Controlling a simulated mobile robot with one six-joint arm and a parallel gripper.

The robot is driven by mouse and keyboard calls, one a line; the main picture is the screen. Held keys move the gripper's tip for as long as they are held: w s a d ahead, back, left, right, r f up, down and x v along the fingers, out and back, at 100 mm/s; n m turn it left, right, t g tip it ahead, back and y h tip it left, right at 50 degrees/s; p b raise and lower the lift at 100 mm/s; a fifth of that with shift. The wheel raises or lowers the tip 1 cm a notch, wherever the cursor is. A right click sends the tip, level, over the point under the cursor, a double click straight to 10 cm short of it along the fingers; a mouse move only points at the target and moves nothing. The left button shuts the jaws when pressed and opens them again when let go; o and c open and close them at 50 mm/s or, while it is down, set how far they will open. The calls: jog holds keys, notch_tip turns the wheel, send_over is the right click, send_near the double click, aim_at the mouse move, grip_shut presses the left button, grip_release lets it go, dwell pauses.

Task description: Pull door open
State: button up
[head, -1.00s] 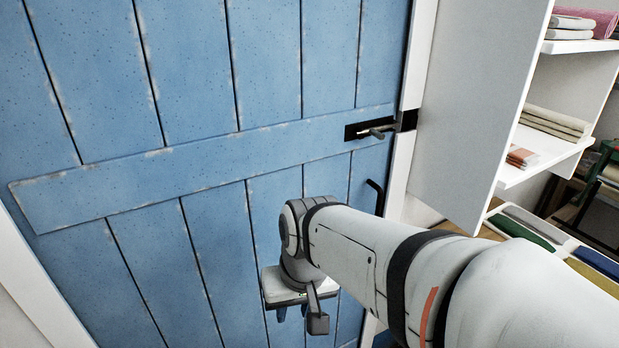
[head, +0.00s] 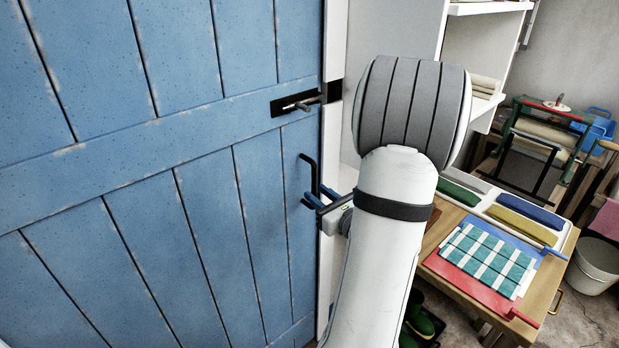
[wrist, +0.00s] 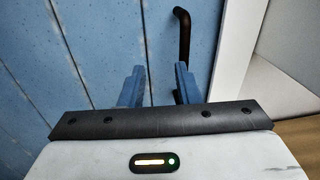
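The blue plank door (head: 150,200) fills the left of the head view and looks closed against its white frame. Its black pull handle (head: 314,172) is upright near the right edge; the wrist view shows its bent upper part (wrist: 183,35). A black bolt (head: 298,103) sits above the handle, near a dark keeper on the frame; whether it is engaged I cannot tell. My gripper (head: 320,197) is at the handle's lower end, its blue fingers apart. In the wrist view my gripper (wrist: 159,84) is empty, with the handle beyond the right finger; contact is unclear.
White shelving (head: 395,35) stands right of the door frame. A wooden table (head: 452,225) with coloured folded cloths is at the right. Green boots (head: 418,322) lie below it, and a white bucket (head: 597,265) stands far right.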

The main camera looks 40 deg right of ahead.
aim_at(315, 181)
jog(key=shift+m+h, duration=0.7)
jog(key=shift+h, duration=0.2)
jog(key=w+d, duration=0.1)
jog(key=w, duration=0.1)
jog(key=w+d+p, duration=0.1)
jog(key=w, duration=0.1)
jog(key=w+d, duration=0.1)
jog(key=w, duration=0.2)
jog(key=shift+d+f, duration=0.15)
jog(key=shift+f, duration=0.05)
jog(key=shift+s, duration=0.1)
grip_shut()
